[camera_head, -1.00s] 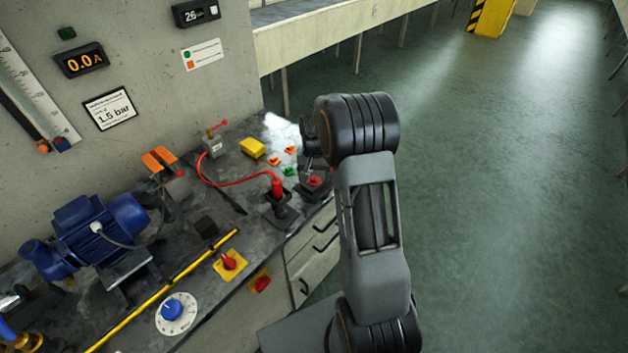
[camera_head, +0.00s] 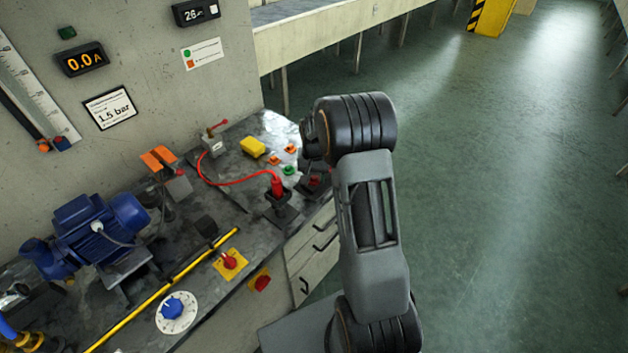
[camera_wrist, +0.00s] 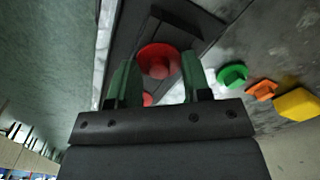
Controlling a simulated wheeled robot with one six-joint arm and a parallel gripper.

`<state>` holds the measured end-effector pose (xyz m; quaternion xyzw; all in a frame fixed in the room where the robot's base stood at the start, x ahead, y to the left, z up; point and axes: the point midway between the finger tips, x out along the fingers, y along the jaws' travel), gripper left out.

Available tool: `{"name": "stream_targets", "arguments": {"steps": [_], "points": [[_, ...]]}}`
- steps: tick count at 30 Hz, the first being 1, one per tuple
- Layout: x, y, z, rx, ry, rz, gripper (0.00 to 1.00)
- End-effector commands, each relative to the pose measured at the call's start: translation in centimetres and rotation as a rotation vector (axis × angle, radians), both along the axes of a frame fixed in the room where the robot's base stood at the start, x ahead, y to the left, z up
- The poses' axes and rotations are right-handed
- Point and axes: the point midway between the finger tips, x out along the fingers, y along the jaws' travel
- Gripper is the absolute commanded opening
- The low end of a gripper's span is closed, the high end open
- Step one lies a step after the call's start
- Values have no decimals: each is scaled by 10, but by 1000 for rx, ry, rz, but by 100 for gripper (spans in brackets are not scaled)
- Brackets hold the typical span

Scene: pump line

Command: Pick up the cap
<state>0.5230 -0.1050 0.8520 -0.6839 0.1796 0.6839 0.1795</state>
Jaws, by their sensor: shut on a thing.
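The red round cap (camera_wrist: 158,58) is between the green fingertips of my gripper (camera_wrist: 157,72) in the wrist view. My gripper is shut on it. A dark fixture (camera_wrist: 128,40) lies around and behind the cap; I cannot tell whether the cap still touches it. In the head view a small red part (camera_head: 314,181) shows beside the bench's front edge, below my wrist. My arm hides most of the gripper there.
A yellow block (camera_head: 253,147), green piece (camera_head: 289,170) and orange pieces (camera_head: 274,160) lie behind. The blue pump motor (camera_head: 90,228) is at the left. The floor right of my arm is open.

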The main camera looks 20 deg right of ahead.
Motion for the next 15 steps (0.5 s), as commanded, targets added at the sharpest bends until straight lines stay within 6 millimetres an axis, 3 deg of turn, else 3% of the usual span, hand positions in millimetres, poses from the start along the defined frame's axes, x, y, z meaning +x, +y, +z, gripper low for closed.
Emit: {"name": "stream_targets", "arguments": {"steps": [7,15], "points": [[-1,-1,-1,0,2,-1,0],[-1,-1,0,0,4,-1,0]]}}
